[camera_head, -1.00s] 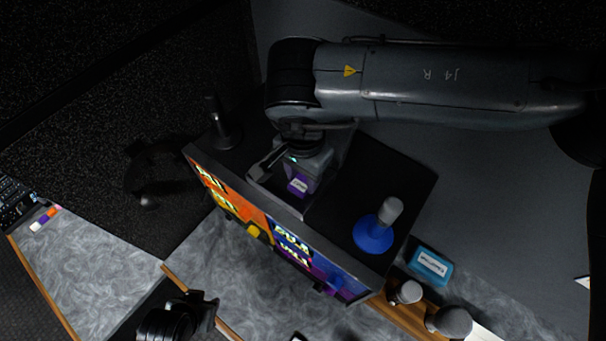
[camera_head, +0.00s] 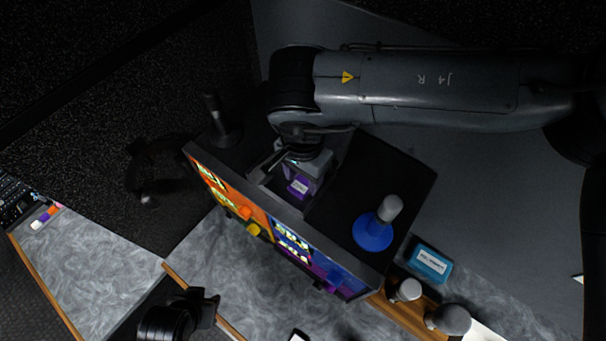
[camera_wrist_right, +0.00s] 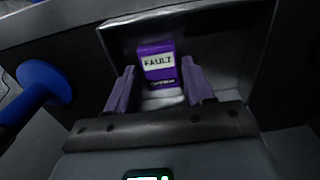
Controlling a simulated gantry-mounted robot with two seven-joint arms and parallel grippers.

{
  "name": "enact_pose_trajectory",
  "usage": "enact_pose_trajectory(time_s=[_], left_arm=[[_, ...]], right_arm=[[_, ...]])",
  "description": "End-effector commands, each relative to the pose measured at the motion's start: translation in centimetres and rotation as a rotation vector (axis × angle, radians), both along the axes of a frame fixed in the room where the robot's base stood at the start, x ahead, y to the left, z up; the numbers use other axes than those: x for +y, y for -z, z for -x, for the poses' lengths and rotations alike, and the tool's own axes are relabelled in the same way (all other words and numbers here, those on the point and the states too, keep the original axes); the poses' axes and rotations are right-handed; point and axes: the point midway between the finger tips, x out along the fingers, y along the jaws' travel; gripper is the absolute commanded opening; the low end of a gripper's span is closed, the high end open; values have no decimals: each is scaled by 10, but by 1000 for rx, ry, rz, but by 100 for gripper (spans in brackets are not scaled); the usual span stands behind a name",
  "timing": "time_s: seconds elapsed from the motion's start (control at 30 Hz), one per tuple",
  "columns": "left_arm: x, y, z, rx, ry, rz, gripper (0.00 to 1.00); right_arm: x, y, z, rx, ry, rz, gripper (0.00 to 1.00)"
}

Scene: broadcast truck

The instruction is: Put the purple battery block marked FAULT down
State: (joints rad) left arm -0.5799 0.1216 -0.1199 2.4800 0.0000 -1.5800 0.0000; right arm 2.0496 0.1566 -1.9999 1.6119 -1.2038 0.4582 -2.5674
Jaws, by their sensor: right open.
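The purple battery block (camera_head: 299,187) sits in a recess in the top of a dark box (camera_head: 338,205). In the right wrist view the block (camera_wrist_right: 160,64) shows its white label reading FAULT, with a pale surface under it. My right gripper (camera_wrist_right: 158,72) is open, one finger on each side of the block; dark gaps show beside it. In the head view my right gripper (camera_head: 290,168) reaches down into the recess and partly covers it.
A blue-based knob with a grey top (camera_head: 374,230) stands on the box to the right of the recess. A dark upright post (camera_head: 222,130) stands at its left end. Colourful lit screens (camera_head: 250,220) cover the box's front. A blue labelled case (camera_head: 431,263) lies farther right.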

Motion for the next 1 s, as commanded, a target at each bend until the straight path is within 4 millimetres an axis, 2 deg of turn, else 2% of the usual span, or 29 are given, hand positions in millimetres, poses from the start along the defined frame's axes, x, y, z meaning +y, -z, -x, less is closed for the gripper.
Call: enact_pose_trajectory(time_s=[0.17,0.6,0.8,1.0], left_arm=[[1,3,0,0,4,-5,35],[0,5,0,0,0,0,35],[-2,4,0,0,-5,8,35],[-2,4,0,0,-6,8,35]], right_arm=[[0,-20,-1,-4,0,-2,52],[1,-98,-1,-3,0,-1,52],[1,-116,0,-1,0,-2,52],[0,-120,0,-1,0,-1,52]])
